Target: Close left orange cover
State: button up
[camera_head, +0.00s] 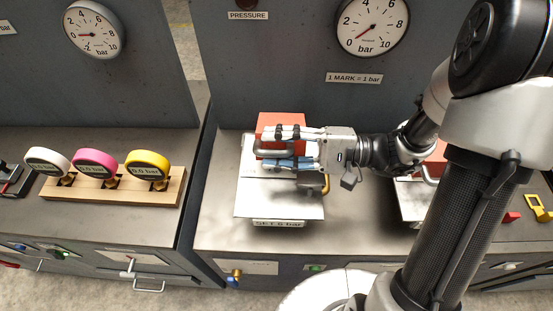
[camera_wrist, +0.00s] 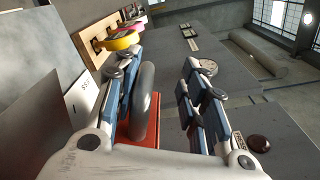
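The left orange cover (camera_head: 283,119) shows behind my gripper (camera_head: 268,148) in the head view, above a pale metal plate (camera_head: 280,205) labelled "SET 6 bar". Its grey bar handle (camera_head: 262,154) is at my fingertips. In the wrist view the thick grey handle (camera_wrist: 146,95) stands between the two fingers of my gripper (camera_wrist: 165,68), close to the left finger and apart from the right one. The orange surface (camera_wrist: 142,136) lies below the handle. The gripper is open. The fingers hide much of the cover, and its exact tilt is hard to tell.
A second orange cover (camera_head: 436,158) is partly hidden behind my arm at right. A wooden rack (camera_head: 110,190) with white, pink and yellow discs stands on the left bench. A grey panel with a pressure gauge (camera_head: 371,25) rises behind. The bench front right of the plate is clear.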

jog(key=shift+g, duration=0.3)
jog(key=r, duration=0.1)
jog(key=s+r, duration=0.1)
jog(key=r, duration=0.1)
jog(key=s+r, duration=0.1)
jog(key=shift+s+r, duration=0.1)
jog(key=shift+r, duration=0.15)
